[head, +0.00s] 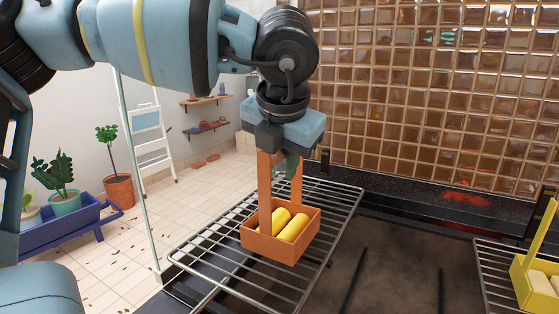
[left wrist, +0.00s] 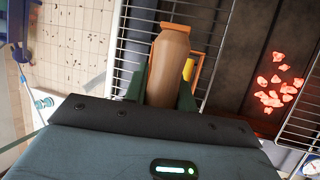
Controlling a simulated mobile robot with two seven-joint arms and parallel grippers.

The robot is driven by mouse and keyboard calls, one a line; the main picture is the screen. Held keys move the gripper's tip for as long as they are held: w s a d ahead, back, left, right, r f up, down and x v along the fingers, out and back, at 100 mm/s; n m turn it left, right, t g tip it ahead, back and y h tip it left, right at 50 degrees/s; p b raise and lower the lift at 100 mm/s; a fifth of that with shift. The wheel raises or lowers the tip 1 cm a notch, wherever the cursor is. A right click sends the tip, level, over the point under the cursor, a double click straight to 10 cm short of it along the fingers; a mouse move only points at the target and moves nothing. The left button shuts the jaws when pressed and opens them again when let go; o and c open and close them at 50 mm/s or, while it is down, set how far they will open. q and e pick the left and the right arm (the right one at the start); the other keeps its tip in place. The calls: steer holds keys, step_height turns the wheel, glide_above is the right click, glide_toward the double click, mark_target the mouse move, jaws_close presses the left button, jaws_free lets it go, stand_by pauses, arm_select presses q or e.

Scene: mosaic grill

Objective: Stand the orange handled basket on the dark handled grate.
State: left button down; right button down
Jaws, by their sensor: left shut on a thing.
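The orange basket (head: 272,245) has a tall handle and holds yellow rolls (head: 291,226). My left gripper (head: 280,158) is shut on the top of its handle, pointing down. The basket looks upright and is over the wire grate (head: 336,222) at the left of the grill. I cannot tell whether its base touches the bars. In the left wrist view the handle (left wrist: 172,48) sits between my green fingers, and the basket's rim (left wrist: 201,66) shows beyond it. I cannot clearly make out a dark handle on the grate. My right gripper is not in view.
A second grate (head: 488,262) at the right carries a yellow basket (head: 520,283) with pale contents. Glowing coals (left wrist: 275,85) lie between the grates in the left wrist view. A tiled wall (head: 420,100) rises behind. A glass pane edge (head: 150,225) stands left.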

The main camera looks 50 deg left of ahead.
arm_select(q)
steer(key=shift+f, duration=0.1)
steer(key=c, duration=1.1)
jaws_free()
steer(key=shift+c, duration=0.2)
steer(key=shift+d+r, duration=0.1)
steer(key=shift+r, duration=0.4)
steer(key=v, duration=1.1)
steer(key=shift+s+d, duration=0.1)
